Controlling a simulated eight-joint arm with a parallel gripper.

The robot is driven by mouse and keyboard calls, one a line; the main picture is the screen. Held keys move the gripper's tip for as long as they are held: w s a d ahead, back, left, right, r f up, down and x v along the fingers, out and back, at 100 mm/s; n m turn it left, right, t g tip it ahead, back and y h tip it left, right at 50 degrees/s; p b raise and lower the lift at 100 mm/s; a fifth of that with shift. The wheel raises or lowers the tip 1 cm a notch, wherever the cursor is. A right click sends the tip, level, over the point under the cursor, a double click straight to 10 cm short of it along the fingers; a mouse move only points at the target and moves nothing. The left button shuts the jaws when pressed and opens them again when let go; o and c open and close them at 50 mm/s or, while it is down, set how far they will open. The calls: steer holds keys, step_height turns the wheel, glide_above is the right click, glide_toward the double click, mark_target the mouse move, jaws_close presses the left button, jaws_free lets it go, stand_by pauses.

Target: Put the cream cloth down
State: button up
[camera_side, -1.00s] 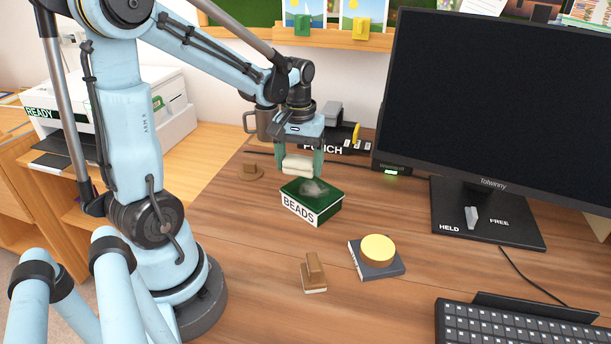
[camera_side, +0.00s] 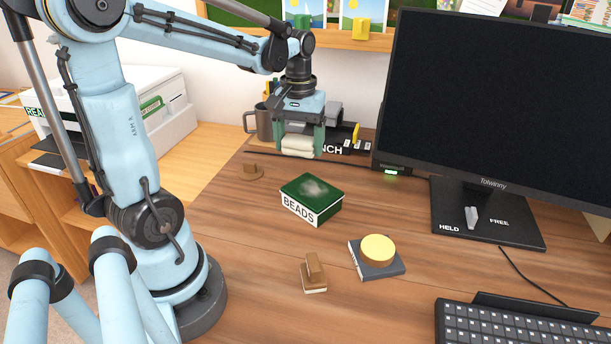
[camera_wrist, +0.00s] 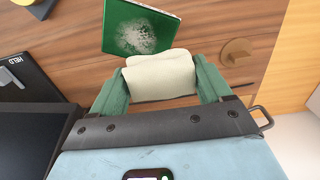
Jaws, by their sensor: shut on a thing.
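The folded cream cloth (camera_side: 298,146) is held between the green fingers of my gripper (camera_side: 299,150). It also shows in the wrist view (camera_wrist: 160,76), gripped between both fingers (camera_wrist: 160,84). My gripper is shut on it at the back of the desk, behind the green BEADS tin (camera_side: 311,200). The tin lid carries a pale grey dusty smudge, which also shows on the tin in the wrist view (camera_wrist: 142,28). I cannot tell from the side view whether the cloth touches the surface below it.
A grey mug (camera_side: 262,122) and a black hole punch (camera_side: 345,140) stand close behind my gripper. A wooden-handled stamp (camera_side: 314,272), a yellow round lid on a dark book (camera_side: 378,250) and a small brown knob (camera_side: 250,172) lie around the tin. The monitor (camera_side: 490,100) stands at right.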

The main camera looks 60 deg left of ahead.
steer(key=s+d+f, duration=0.2)
steer(key=s+d, duration=0.1)
steer(key=s, duration=0.7)
glide_above(228, 203)
step_height(228, 203, down, 7)
steer(key=shift+d, duration=0.1)
steer(key=shift+f, duration=1.95)
steer(key=shift+f, duration=0.35)
